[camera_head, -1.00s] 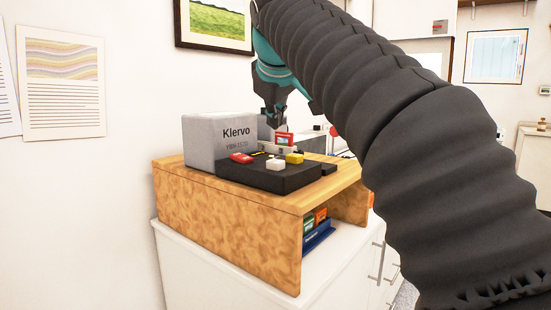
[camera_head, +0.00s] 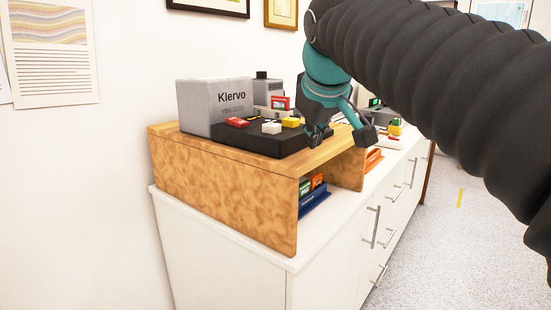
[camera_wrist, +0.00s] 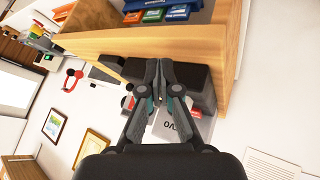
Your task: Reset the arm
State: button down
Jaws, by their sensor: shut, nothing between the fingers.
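My gripper (camera_head: 318,132) shows in the head view at the front right of the black device base, with my dark ribbed arm reaching in from the right. In the wrist view its fingertips (camera_wrist: 159,66) are together with nothing held. The grey Klervo device (camera_head: 217,107) stands on a wooden riser (camera_head: 220,190). Its black base (camera_head: 262,141) carries a red block (camera_head: 237,122), a white block (camera_head: 271,128) and a yellow block (camera_head: 291,122). Whether the gripper touches anything is unclear.
The riser stands on a white cabinet (camera_head: 225,255) with long handles. Colored boxes and a blue item (camera_head: 314,201) sit under the riser. More equipment (camera_head: 395,128) stands farther along the counter. Prints hang on the wall. Open floor (camera_head: 450,240) lies at the right.

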jog(key=s+d+f+m+g, duration=0.1)
jog(key=s+d+f+m, duration=0.2)
jog(key=s+f, duration=0.7)
jog(key=s+d+f+m+g, duration=0.1)
jog(key=s+d+f+m, duration=0.2)
jog(key=f, duration=1.6)
jog(key=s+d, duration=0.3)
jog(key=s, duration=0.4)
jog(key=shift+s+m, duration=0.4)
dwell(0.8)
jog(key=w+a+r+n, duration=0.2)
jog(key=w+r+n, duration=0.35)
jog(key=r, duration=0.35)
jog(key=w+a+r+n+t, duration=0.15)
jog(key=w+r+n, duration=0.25)
jog(key=w+r, duration=0.4)
jog(key=w+a+r+n, duration=0.3)
jog(key=w+r+n, duration=0.2)
jog(key=r, duration=0.5)
jog(key=w+a+r+n+t, duration=0.1)
jog(key=w+a+r+n, duration=0.3)
jog(key=a+r+n, duration=0.1)
jog(key=w+a+r+n, duration=0.5)
jog(key=r+n, duration=0.2)
jog(key=r, duration=0.3)
jog(key=shift+t+h, duration=0.3)
jog(key=shift+t, duration=0.05)
